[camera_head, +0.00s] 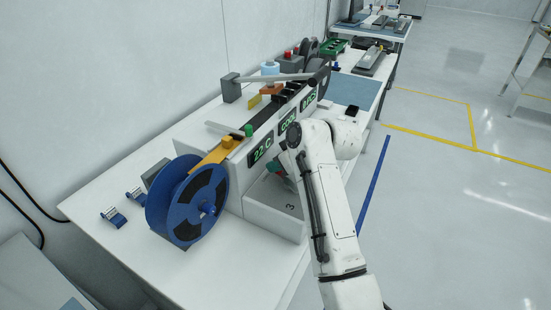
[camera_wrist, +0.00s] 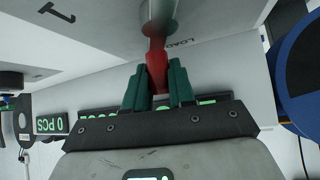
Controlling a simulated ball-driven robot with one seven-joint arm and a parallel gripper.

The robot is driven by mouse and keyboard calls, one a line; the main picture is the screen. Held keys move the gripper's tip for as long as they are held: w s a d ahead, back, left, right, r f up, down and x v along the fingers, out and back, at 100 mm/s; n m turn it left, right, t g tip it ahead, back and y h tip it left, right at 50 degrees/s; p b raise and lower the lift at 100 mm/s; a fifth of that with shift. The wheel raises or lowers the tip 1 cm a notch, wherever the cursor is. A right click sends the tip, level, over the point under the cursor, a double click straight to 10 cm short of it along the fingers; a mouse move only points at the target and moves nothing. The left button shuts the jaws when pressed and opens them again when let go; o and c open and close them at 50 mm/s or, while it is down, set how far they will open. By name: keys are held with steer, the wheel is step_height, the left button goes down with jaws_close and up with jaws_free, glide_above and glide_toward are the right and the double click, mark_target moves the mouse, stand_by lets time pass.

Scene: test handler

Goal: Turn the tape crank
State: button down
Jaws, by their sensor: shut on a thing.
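The test handler (camera_head: 262,203) is a white machine on the table with green-lit displays on its front. A blue tape reel (camera_head: 187,200) stands at its near left end and shows at the right edge of the wrist view (camera_wrist: 301,75). In the wrist view my gripper (camera_wrist: 156,78), with dark green fingers, is shut on a red grip (camera_wrist: 155,58) on a silvery shaft beside the word LOAD. I cannot tell for sure whether this grip is the tape crank. In the head view my arm hides most of the gripper and the red grip.
The white table (camera_head: 130,220) runs along the wall, with small blue parts (camera_head: 114,216) left of the reel. A long grey arm (camera_head: 268,78) spans the machine's top. A blue mat (camera_head: 352,91) lies beyond it. The floor to the right is open, marked with yellow and blue lines.

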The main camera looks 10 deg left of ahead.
steer(key=m, duration=0.1)
steer(key=m+t+h+p, duration=0.1)
steer(key=d+m, duration=0.1)
steer(key=shift+w+d+f+t+h+p, duration=0.1)
steer(key=shift+w+t+h+p, duration=0.15)
steer(key=shift+t+h+p, duration=0.15)
steer(key=shift+w+d+f+m+t+h+p, duration=0.15)
steer(key=shift+d+m+t+h, duration=0.15)
steer(key=shift+m+h, duration=0.35)
steer(key=shift+d+m+t+h+p, duration=0.15)
steer(key=shift+d+m+t+h, duration=0.15)
steer(key=shift+m, duration=0.65)
steer(key=c, duration=1.3)
jaws_free()
steer(key=shift+c, duration=0.2)
steer(key=o, duration=0.4)
steer(key=shift+a+r, duration=0.1)
steer(key=shift+r, duration=0.15)
